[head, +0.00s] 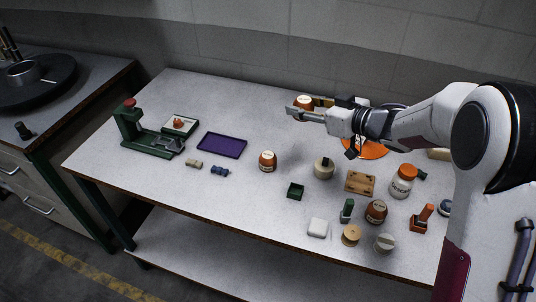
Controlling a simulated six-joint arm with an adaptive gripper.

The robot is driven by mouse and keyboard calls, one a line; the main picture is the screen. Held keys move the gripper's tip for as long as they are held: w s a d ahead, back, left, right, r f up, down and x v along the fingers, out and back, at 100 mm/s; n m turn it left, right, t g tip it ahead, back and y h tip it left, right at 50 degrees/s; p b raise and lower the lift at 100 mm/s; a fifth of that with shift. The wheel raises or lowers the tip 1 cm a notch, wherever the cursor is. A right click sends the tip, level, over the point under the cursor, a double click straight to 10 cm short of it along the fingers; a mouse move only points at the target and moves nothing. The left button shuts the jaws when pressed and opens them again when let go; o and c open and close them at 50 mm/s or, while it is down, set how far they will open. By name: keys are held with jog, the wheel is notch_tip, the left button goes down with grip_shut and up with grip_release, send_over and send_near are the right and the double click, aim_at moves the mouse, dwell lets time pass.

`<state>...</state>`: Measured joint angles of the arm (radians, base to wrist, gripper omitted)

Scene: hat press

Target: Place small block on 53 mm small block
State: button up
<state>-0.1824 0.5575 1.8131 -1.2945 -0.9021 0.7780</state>
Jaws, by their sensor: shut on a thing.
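My gripper (292,111) is raised over the back middle of the table, its fingers pointing left. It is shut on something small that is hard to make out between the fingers. Two small block-like pieces lie on the table at the left middle: a beige one (194,164) and a dark blue one (220,171), side by side with a small gap. I cannot read their sizes, so I cannot tell which is the 53 mm small block. My gripper is well apart from both, to their upper right in the picture.
A green press (133,131) stands at the left, near a purple tray (222,145). A labelled brown jar (268,161) and a green open box (295,190) stand mid-table. Several jars, stamps and a wooden board (360,182) crowd the right. The front left is clear.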

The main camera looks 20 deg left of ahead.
jog(key=s+a, duration=0.2)
jog(key=a, duration=0.6)
send_over(268, 154)
jog(key=shift+n, duration=0.3)
jog(key=shift+s+f, duration=0.1)
jog(key=shift+f, duration=2.45)
jog(key=shift+f, duration=3.1)
jog(key=shift+f+g, duration=0.3)
jog(key=shift+f, duration=1.6)
jog(key=shift+f, duration=0.1)
jog(key=o, duration=1.1)
